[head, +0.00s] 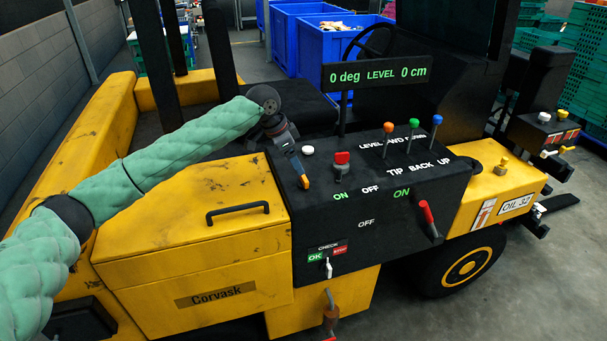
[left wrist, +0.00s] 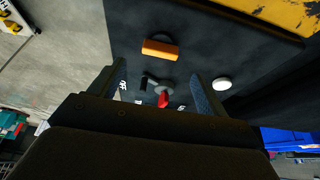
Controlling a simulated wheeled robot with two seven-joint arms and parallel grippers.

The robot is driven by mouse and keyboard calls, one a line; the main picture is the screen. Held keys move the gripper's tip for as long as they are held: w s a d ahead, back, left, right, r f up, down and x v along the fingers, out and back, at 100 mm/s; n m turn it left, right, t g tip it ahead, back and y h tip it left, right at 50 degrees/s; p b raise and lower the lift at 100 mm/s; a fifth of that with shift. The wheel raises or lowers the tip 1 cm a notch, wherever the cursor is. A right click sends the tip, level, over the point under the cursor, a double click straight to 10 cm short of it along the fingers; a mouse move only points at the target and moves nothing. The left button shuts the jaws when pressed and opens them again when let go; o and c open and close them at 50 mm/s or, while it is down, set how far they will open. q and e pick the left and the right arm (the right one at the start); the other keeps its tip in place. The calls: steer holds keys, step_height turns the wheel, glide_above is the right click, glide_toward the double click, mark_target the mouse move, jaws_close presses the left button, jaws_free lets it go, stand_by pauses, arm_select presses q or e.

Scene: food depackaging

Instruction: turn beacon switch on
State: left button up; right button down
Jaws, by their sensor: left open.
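A black control console (head: 250,153) carries the switches, and no label reading "beacon" is legible. An orange switch-like piece (head: 305,183) sits near the console's left edge; it also shows in the left wrist view (left wrist: 160,48). A red switch (head: 342,158) stands to its right; its red top (left wrist: 163,100) shows between my fingers in the wrist view. My left gripper (head: 296,165) is over the console's left part, close to the orange piece. Its fingers (left wrist: 161,80) are apart with nothing between them gripped; contact cannot be told. My right gripper is not in view.
A white button (head: 308,150) lies near my left gripper. Levers with orange (head: 388,127), green (head: 414,123) and blue (head: 437,119) knobs rise to the right. A display post (head: 343,112) stands behind. A red-handled lever (head: 428,215) is on the front face.

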mark_target(303, 177)
arm_select(q)
steer(key=shift+p+x, duration=1.1)
steer(key=shift+x, duration=2.4)
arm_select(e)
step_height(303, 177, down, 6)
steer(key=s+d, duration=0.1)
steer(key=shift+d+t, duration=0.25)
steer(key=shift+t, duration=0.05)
arm_select(q)
steer(key=c, duration=1)
